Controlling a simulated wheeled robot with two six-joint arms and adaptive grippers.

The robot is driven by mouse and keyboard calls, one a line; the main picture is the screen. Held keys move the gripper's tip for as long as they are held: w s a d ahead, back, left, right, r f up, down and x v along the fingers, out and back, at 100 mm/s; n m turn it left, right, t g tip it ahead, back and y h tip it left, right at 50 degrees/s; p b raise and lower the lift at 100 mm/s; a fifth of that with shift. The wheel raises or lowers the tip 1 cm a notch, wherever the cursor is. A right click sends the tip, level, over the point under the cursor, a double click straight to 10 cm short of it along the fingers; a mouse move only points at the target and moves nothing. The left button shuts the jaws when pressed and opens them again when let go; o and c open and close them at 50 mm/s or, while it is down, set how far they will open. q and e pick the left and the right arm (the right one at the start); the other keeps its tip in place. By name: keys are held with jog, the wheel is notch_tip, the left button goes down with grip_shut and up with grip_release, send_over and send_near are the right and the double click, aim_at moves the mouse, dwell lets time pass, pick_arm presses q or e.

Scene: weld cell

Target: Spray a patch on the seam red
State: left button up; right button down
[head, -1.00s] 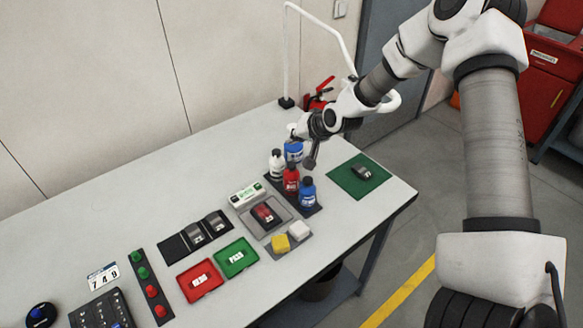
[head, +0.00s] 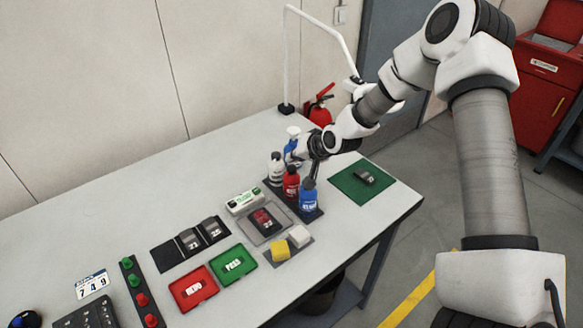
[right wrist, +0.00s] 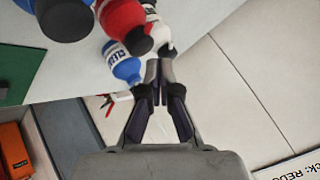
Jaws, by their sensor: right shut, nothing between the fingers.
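A red bottle (head: 291,185) with a dark cap stands on a dark mat, between a white bottle (head: 276,170) and a blue bottle (head: 308,197). A dark part (head: 264,220) with a red area on top lies on a grey pad (head: 283,227). My right gripper (head: 301,155) is shut and empty, just behind and above the bottles. In the right wrist view its fingertips (right wrist: 160,65) are close to the white bottle (right wrist: 152,28), with the red bottle (right wrist: 120,20) to the left. I cannot tell whether they touch anything. My left gripper is out of view.
A blue spray bottle (head: 291,143) stands behind the bottle row. A green mat (head: 349,187) with a dark part lies at right. The table's back left is clear.

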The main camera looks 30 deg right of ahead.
aim_at(293, 168)
dwell(0.8)
jog(key=shift+f+b, duration=0.45)
jog(key=shift+f+b, duration=0.5)
jog(key=shift+b, duration=0.05)
dwell(0.4)
jog(key=shift+r, duration=0.15)
jog(key=shift+r+p, duration=0.7)
jog(key=shift+r, duration=0.1)
notch_tip(293, 168, up, 5)
jog(key=p, duration=0.4)
dwell(0.4)
